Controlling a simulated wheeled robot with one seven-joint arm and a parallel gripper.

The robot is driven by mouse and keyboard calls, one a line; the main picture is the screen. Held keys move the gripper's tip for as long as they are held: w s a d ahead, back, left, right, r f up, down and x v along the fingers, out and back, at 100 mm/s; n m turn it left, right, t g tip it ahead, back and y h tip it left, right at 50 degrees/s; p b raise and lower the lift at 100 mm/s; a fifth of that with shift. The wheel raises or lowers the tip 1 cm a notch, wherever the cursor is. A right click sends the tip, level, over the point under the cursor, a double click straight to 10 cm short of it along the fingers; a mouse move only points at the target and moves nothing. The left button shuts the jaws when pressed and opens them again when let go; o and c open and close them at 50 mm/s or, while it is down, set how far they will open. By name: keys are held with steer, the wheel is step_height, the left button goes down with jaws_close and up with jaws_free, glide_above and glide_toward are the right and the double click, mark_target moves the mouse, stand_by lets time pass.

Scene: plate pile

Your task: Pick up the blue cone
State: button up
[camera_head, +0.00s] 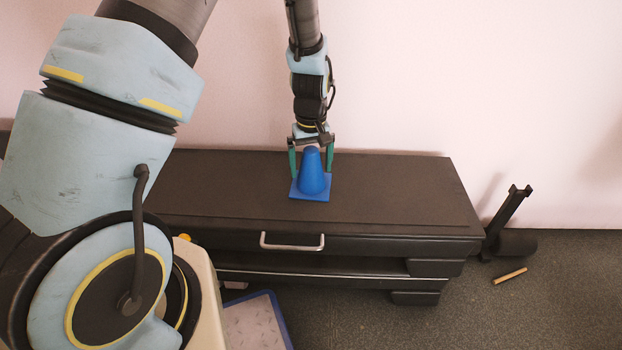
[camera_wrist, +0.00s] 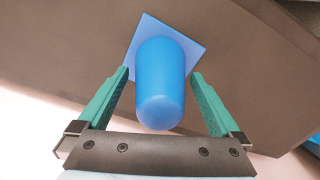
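The blue cone (camera_head: 312,174) stands upright on its square base on top of the dark cabinet (camera_head: 400,190). In the wrist view the cone (camera_wrist: 160,85) lies between the two green fingers, its rounded tip toward the gripper's palm. My gripper (camera_head: 311,172) reaches down from behind the cone, with one finger on each side. In the wrist view my gripper (camera_wrist: 160,76) is open, with a gap showing between each finger and the cone's body. The fingertips are close to the square base's corners; whether they touch it I cannot tell.
The cabinet top around the cone is bare. The cabinet has a metal handle (camera_head: 292,242) on its front. A black bracket-like object (camera_head: 507,225) and a small tan stick (camera_head: 510,276) are on the floor to the right. A blue-edged tray (camera_head: 258,322) lies below in front.

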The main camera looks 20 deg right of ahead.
steer(key=c, duration=1.3)
